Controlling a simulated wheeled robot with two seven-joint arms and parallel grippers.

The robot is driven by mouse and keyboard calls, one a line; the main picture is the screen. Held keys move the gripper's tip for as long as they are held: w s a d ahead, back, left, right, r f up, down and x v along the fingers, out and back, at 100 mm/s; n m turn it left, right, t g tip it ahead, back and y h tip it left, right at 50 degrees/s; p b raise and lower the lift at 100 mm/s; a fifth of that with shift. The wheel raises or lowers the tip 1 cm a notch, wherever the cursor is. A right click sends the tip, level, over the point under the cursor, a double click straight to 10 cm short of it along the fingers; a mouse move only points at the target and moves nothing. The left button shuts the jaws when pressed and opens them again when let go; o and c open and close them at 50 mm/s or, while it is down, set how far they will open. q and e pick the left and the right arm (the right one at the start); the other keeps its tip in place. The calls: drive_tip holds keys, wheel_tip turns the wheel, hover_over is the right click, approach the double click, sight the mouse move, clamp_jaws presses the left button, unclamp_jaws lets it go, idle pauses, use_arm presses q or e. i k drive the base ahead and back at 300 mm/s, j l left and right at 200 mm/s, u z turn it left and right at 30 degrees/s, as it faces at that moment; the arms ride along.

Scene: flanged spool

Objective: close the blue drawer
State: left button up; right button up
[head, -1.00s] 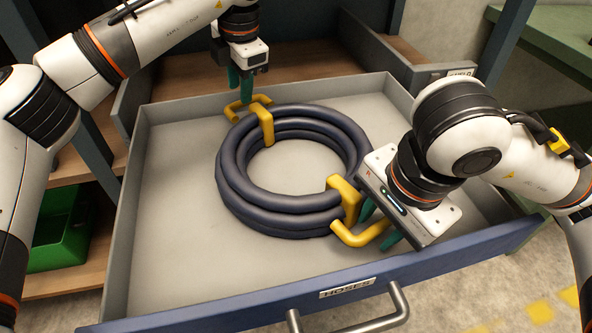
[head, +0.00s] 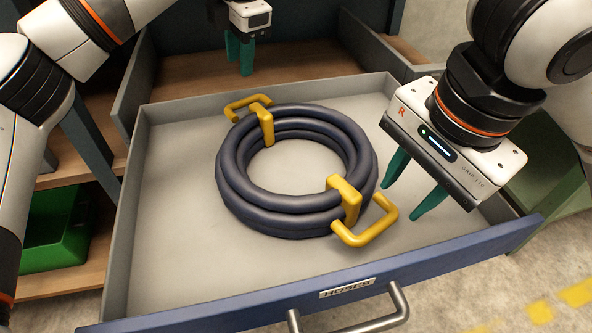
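The blue drawer (head: 440,262) stands pulled out, with a grey inside, a "HOSES" label and a grey bar handle (head: 352,322) on its front, cut off by the bottom edge. A dark coiled hose (head: 232,192) with two yellow handles lies in it; the near handle (head: 372,232) leans toward the drawer front. My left gripper (head: 240,55) hangs above the drawer's far side, behind the far yellow handle (head: 262,118), apart from it; its two green fingers look slightly apart. My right gripper (head: 412,190) is open and empty above the drawer's right part, clear of the near handle.
A green bin (head: 55,230) sits on a wooden shelf at the left. Wooden shelf boards and dark posts of the rack stand behind the drawer. A green surface (head: 550,185) is at the right. The concrete floor with yellow marks is clear at the lower right.

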sight(180, 261)
drive_tip(key=k, duration=1.5)
